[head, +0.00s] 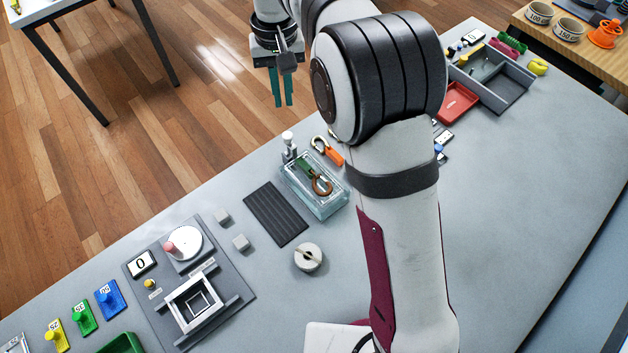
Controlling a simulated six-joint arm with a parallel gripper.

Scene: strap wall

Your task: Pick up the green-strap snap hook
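The snap hook with a green strap (321,187) lies in a clear glass box (329,211) left of my arm. Its hook is bronze-brown and curved, and its short green strap points to the upper left. My gripper (282,104) hangs beyond the table's far edge in this view, above and to the left of the box. The hook is apart from my gripper.
A snap hook with an orange strap (332,154) lies just behind the box. A small metal-and-white bottle (289,147) stands at the box's far left corner. A dark ribbed mat (275,214) and a round knob (308,257) are nearby. My arm hides the table to the right.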

